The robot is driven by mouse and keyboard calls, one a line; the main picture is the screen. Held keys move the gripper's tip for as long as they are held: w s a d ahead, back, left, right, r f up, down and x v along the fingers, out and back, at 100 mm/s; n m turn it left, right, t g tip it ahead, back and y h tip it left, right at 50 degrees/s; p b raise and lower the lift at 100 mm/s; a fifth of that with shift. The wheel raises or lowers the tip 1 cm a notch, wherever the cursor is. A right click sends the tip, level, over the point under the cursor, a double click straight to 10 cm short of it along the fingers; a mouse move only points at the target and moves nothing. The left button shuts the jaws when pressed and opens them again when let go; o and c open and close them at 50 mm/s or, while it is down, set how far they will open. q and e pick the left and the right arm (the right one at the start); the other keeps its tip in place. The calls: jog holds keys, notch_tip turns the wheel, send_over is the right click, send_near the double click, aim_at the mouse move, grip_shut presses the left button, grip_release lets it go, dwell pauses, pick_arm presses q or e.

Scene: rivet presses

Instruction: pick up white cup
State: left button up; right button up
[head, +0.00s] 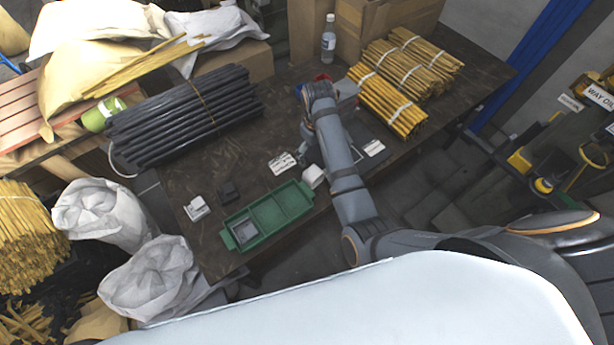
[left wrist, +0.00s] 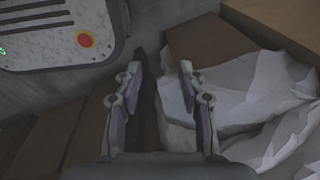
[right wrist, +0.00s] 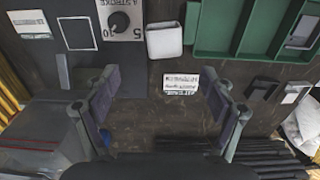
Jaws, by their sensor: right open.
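The white cup (head: 313,175) is a small squarish white vessel standing on the dark table, at the right end of the green tray (head: 243,239). In the right wrist view the cup (right wrist: 164,40) shows at top centre, beyond the fingertips and left of the tray. My right gripper (right wrist: 160,82) is open and empty, its fingers apart over the table by a printed card (right wrist: 182,80). In the head view my right arm hides part of the table. My left gripper (left wrist: 161,70) is open and empty in its wrist view, away from the cup; the head view does not show it.
A black rod bundle (head: 185,115) and yellow rod bundles (head: 388,98) lie on the table. A clear bottle (head: 328,40) stands at the back. A dial plate (right wrist: 120,20) is beside the cup. Crumpled white sheeting (left wrist: 260,110) and a control box (left wrist: 60,30) are near my left gripper.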

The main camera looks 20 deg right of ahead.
jog(key=n, duration=0.1)
send_over(313, 172)
jog(key=f, duration=0.5)
jog(key=shift+d, duration=0.4)
jog(key=f, duration=0.5)
jog(key=shift+s+a+p, duration=0.1)
jog(key=shift+a+p, duration=0.25)
jog(key=c, duration=1.1)
jog(key=shift+c, duration=0.2)
jog(key=shift+r, duration=0.1)
